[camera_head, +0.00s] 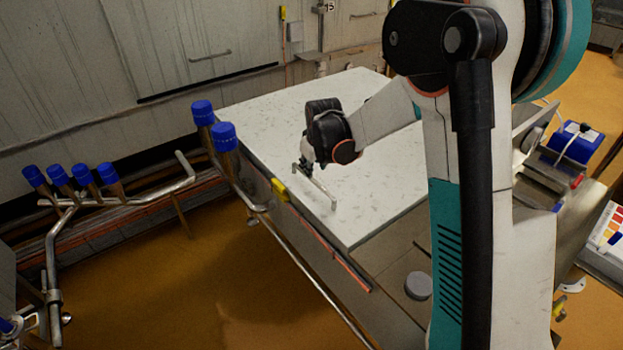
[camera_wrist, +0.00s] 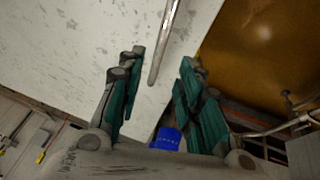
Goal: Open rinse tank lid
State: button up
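The rinse tank lid (camera_head: 270,115) is a large, flat, pale speckled panel. It lies flat on the tank in the head view and fills the upper left of the wrist view (camera_wrist: 70,50). A thin metal bar handle (camera_head: 320,188) is on the lid near its front left edge. My gripper (camera_head: 307,166) is over the lid at the far end of this handle. In the wrist view my gripper (camera_wrist: 162,62) is open, with teal fingers apart. The handle's end (camera_wrist: 155,72) shows between the fingertips. I cannot tell whether a finger touches it.
Blue-capped pipes (camera_head: 224,138) stand at the tank's left corner; one blue cap (camera_wrist: 167,139) shows between my fingers. More capped pipes (camera_head: 85,178) stand further left. A yellow part (camera_head: 279,190) sits on the tank's front edge. The brown floor (camera_head: 170,290) at front left is clear.

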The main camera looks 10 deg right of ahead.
aim_at(312, 180)
jog(key=b+x, duration=0.2)
jog(key=x, duration=0.5)
jog(key=shift+w+f, duration=0.1)
jog(key=shift+f, duration=0.2)
grip_shut()
